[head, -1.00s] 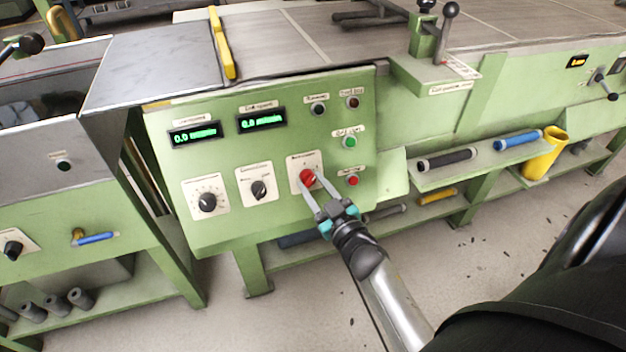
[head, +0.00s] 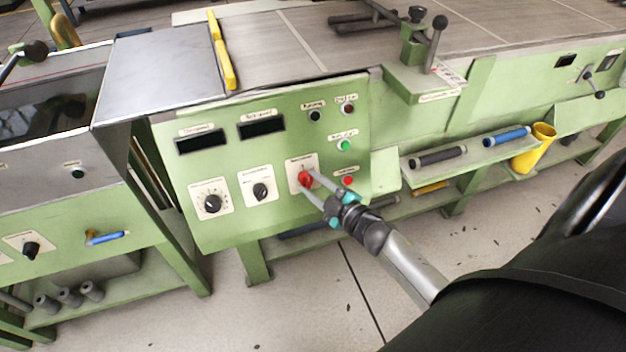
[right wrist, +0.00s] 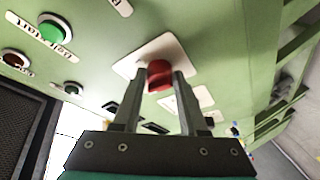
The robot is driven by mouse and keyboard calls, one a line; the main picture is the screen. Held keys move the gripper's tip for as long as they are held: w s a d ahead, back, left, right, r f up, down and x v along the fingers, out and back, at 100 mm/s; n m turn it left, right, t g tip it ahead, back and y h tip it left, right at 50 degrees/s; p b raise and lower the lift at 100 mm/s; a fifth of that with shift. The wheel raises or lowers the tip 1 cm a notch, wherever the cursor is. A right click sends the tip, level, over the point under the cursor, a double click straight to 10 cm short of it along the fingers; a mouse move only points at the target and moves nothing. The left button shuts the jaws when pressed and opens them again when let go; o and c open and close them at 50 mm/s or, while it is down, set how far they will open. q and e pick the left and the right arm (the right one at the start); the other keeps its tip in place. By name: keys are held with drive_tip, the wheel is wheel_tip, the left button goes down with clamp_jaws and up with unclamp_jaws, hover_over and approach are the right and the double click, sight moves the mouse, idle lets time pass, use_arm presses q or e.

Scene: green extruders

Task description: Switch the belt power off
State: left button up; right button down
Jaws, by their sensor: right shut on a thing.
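The red rotary switch (head: 305,179) sits on a white plate on the sloped green control panel (head: 230,225). My right gripper (head: 309,182) reaches it from the lower right, and its fingers are shut on the red knob. In the right wrist view the red knob (right wrist: 160,76) shows between the two fingertips (right wrist: 158,78), in front of its white plate. The two displays (head: 201,140) and (head: 262,127) on the panel are dark. My left gripper is in neither view.
Two black knobs (head: 213,203) and (head: 261,191) lie left of the red switch. A green button (head: 345,146) and a red button (head: 348,181) are to its right. A shelf with rollers (head: 437,158) and a yellow cup (head: 534,148) stands further right.

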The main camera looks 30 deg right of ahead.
drive_tip(key=shift+w+d+r, duration=0.1)
drive_tip(key=shift+r, duration=0.1)
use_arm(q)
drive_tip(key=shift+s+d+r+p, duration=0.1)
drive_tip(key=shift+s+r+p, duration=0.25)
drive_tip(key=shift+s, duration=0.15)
use_arm(e)
drive_tip(key=shift+n, duration=0.5)
drive_tip(key=shift+c, duration=2.3)
unclamp_jaws()
drive_tip(key=shift+f, duration=0.1)
